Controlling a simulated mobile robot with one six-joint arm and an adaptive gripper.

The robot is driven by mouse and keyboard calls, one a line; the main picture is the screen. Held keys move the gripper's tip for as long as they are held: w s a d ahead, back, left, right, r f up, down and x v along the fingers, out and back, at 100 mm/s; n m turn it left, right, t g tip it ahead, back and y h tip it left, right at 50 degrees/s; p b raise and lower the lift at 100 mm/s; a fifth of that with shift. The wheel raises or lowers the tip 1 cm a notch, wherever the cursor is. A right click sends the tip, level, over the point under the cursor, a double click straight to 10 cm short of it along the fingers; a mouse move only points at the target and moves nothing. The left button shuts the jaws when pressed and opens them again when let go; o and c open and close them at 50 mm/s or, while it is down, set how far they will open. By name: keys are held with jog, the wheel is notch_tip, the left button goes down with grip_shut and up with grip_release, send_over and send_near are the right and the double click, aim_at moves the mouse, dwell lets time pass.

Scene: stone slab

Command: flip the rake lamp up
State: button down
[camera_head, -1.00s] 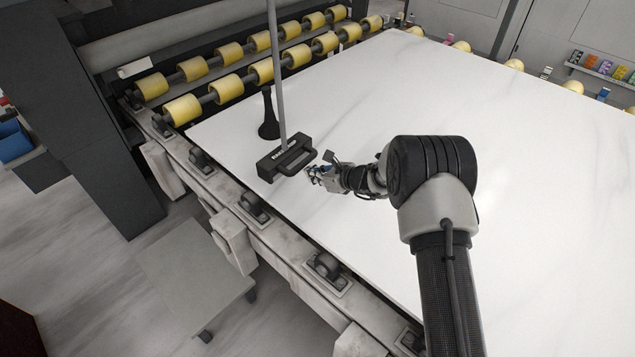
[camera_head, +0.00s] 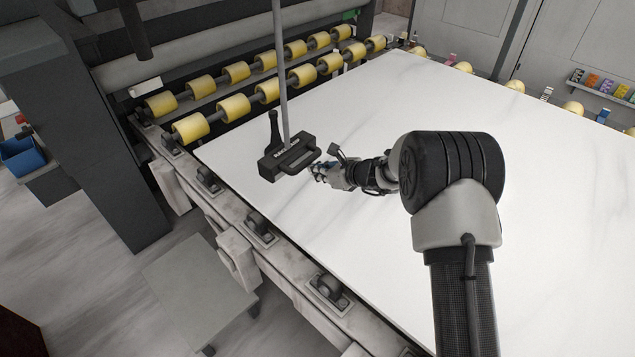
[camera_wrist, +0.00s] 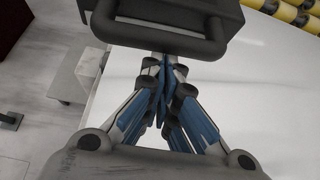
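The rake lamp (camera_head: 288,157) is a dark rectangular head with a loop handle, on a thin grey pole (camera_head: 279,80) that runs up out of the head view. It appears over the left edge of the white slab. In the wrist view the lamp body (camera_wrist: 190,12) fills the top, and its handle bar (camera_wrist: 160,47) crosses just beyond my fingertips. My gripper (camera_head: 318,172) is just right of the handle. In the wrist view my blue-padded fingers (camera_wrist: 163,78) meet at the tips, with nothing visible between them. I cannot tell whether they touch the handle.
The white slab (camera_head: 420,95) lies under my arm, broad and clear. Yellow rollers (camera_head: 233,107) line its far left side. A dark upright piece (camera_head: 273,130) stands behind the lamp, partly hidden. A grey column (camera_head: 95,140) and a low grey stand (camera_head: 200,290) are at the left.

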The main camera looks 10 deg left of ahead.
notch_tip(320, 180, up, 40)
jog(key=p, duration=2.3)
jog(key=shift+f, duration=0.25)
notch_tip(320, 180, down, 5)
jog(key=d+b, duration=0.1)
jog(key=b, duration=0.3)
jog(key=r+v, duration=0.1)
jog(key=v, duration=0.9)
jog(key=shift+s+r, duration=0.2)
jog(key=shift+a, duration=0.15)
